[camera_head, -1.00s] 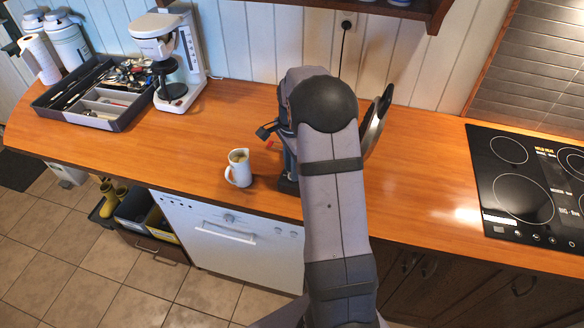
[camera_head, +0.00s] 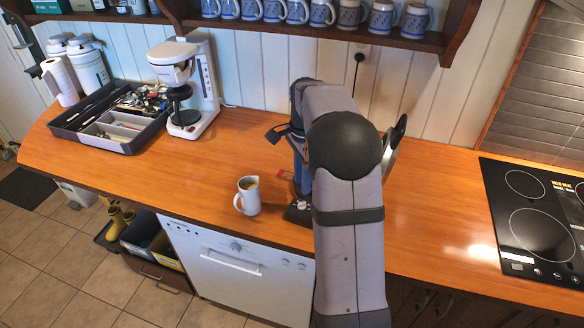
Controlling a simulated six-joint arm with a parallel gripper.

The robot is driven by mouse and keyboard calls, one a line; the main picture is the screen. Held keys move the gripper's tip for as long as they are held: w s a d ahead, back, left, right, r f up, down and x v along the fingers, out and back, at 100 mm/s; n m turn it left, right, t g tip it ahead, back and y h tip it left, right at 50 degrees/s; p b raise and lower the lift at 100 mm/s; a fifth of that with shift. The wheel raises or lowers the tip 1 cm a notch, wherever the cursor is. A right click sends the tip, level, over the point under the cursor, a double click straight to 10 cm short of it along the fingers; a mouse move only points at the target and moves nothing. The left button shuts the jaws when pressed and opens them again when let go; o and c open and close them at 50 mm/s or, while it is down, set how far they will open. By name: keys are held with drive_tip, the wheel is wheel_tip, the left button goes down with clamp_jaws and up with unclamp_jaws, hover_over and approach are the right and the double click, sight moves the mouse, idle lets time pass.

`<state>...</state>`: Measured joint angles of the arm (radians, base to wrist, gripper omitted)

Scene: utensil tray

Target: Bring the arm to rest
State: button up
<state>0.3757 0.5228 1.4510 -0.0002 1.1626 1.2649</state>
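My arm rises from the bottom of the head view and bends at a large dark joint above the counter. Its far end folds down behind that joint. A dark angular piece (camera_head: 280,132) sticks out to the left there, and it may be part of my gripper. The fingertips are not clear, so I cannot tell whether the gripper is open or holds anything. The grey utensil tray (camera_head: 128,145) stands at the left of the wooden counter, well apart from my arm, with many utensils in its compartments.
A white mug (camera_head: 247,196) stands just left of my arm. A coffee maker (camera_head: 203,80) is right of the tray. A black hob (camera_head: 535,215) lies at the right. A shelf with several blue mugs (camera_head: 351,14) hangs above. A round metallic object is partly hidden behind my arm.

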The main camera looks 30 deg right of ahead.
drive_tip(key=s+a+f+n, duration=0.3)
drive_tip(key=s+a+n, duration=0.5)
drive_tip(key=s, duration=0.3)
drive_tip(key=s+a+f+n, duration=0.3)
drive_tip(key=s+a+n, duration=0.6)
drive_tip(key=s+n, duration=0.1)
drive_tip(key=shift+s+a+n, duration=0.15)
drive_tip(key=shift+s+n, duration=0.25)
drive_tip(key=shift+s, duration=0.05)
